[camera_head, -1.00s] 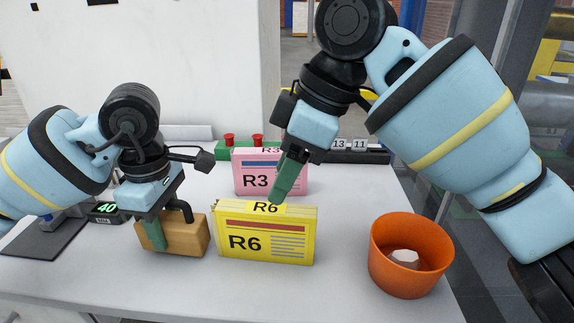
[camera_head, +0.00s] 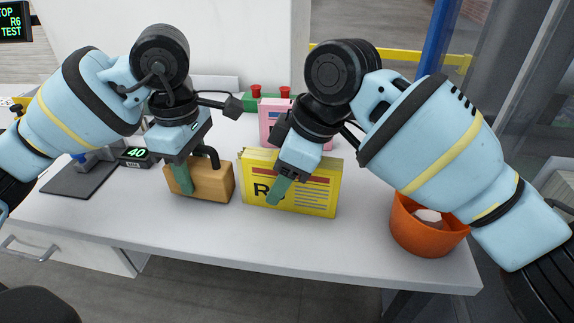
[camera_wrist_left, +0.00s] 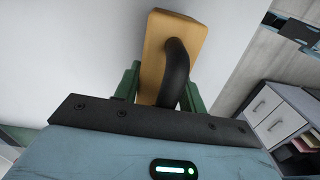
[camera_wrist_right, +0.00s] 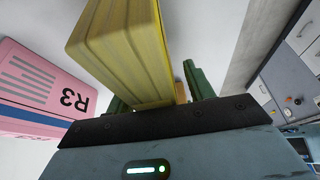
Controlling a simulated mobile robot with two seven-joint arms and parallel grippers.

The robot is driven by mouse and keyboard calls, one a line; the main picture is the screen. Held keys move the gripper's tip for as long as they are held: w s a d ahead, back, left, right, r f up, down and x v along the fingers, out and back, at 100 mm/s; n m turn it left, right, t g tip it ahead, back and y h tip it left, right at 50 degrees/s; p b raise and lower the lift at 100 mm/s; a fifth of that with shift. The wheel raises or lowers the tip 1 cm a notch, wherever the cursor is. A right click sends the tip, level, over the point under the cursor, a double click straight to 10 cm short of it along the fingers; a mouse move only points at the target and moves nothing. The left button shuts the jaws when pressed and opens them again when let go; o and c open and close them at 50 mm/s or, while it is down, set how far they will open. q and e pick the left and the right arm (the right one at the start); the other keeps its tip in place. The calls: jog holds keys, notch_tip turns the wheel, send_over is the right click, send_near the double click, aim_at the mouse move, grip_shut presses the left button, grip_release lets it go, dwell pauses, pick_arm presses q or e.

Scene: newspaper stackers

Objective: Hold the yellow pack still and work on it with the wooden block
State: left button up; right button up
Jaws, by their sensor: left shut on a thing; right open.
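The yellow pack (camera_head: 318,200) marked R6 stands upright on the white table and also shows in the right wrist view (camera_wrist_right: 125,45). My right gripper (camera_head: 279,188) is open and lowered over it, with one green finger in front of its face. In the right wrist view the pack stands between the open fingers, with a gap to the right finger. The wooden block (camera_head: 217,182) with a dark curved handle is just left of the pack, apart from it. My left gripper (camera_head: 184,178) is shut on the block. The block also shows in the left wrist view (camera_wrist_left: 158,45).
A pink pack (camera_wrist_right: 40,85) marked R3 stands behind the yellow one. An orange pot (camera_head: 420,236) holding a pale lump is at the right, partly behind my right arm. A display reading 40 (camera_head: 136,155) and a dark plate (camera_head: 75,182) lie left. The front table strip is clear.

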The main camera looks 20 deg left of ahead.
aim_at(209, 166)
grip_shut()
dwell(0.3)
dwell(0.5)
pick_arm(q)
jog(key=shift+w+d, duration=0.15)
jog(key=shift+d, duration=0.6)
jog(key=shift+w+d, duration=0.1)
jog(key=shift+d, duration=0.6)
dwell(0.5)
jog(key=shift+d, duration=0.3)
pick_arm(e)
jog(key=shift+s+a, duration=0.1)
jog(key=shift+a, duration=0.05)
dwell(0.7)
pick_arm(q)
jog(key=shift+a, duration=0.1)
jog(key=shift+s+a, duration=0.15)
jog(key=shift+a, duration=0.75)
jog(key=shift+s+a, duration=0.1)
jog(key=shift+a, duration=0.8)
